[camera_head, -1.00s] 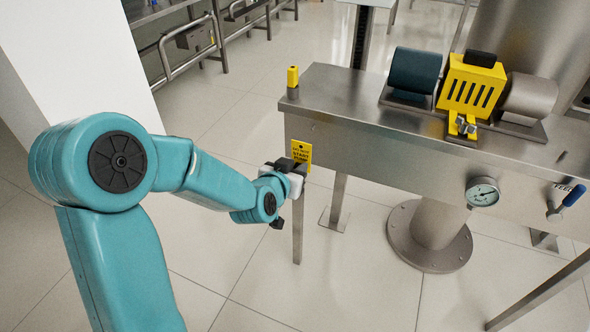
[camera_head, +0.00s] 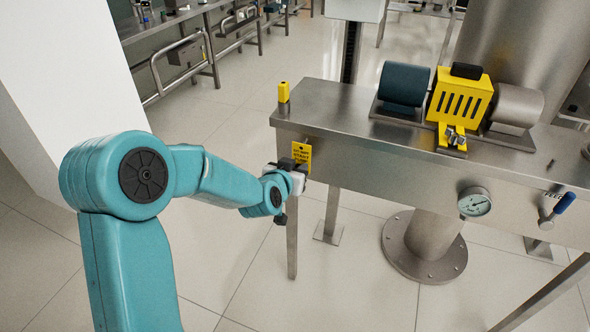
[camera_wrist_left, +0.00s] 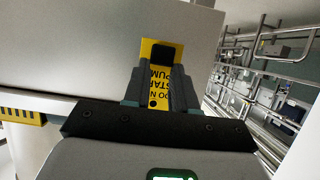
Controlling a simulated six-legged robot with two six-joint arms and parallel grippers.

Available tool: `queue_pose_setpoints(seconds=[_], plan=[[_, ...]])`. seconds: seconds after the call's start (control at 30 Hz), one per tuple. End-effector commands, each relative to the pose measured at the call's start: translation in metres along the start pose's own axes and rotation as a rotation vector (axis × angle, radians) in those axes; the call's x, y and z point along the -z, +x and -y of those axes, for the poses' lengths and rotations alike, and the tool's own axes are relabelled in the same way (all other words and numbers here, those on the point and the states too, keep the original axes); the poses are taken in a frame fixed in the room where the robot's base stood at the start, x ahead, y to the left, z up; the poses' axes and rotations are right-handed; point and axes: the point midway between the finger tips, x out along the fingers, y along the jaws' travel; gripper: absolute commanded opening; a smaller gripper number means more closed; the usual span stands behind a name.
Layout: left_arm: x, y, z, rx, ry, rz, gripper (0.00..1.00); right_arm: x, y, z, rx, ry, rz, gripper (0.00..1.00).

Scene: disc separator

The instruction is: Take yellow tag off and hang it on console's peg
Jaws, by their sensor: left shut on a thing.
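The yellow tag (camera_head: 301,154) with black print hangs at the left end of the console's front face. My left gripper (camera_head: 292,165) is shut on the tag. In the left wrist view the tag (camera_wrist_left: 158,84) stands between the two dark fingers (camera_wrist_left: 160,92), with a dark patch near its end. The steel console (camera_head: 370,150) is behind the tag. A thin peg (camera_head: 309,140) shows on the console's face right by the tag's top edge. I cannot tell whether the tag's hole is around the peg. My right gripper is not in view.
A gauge (camera_head: 475,202) and a blue-handled valve (camera_head: 564,203) are on the front. The floor at left is clear.

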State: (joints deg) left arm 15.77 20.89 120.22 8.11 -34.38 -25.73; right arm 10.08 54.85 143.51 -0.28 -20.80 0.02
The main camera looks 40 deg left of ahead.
Motion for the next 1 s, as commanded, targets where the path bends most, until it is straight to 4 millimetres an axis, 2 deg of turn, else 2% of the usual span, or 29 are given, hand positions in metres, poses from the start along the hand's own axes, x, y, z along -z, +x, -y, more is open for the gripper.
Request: queue_pose_setpoints(seconds=[0.37,1.0], plan=[[0.0,0.001,0.0,0.0,0.0,0.0,0.0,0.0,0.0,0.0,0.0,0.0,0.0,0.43],[0.007,0.015,0.0,0.0,0.0,-0.001,0.0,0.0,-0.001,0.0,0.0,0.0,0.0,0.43]])
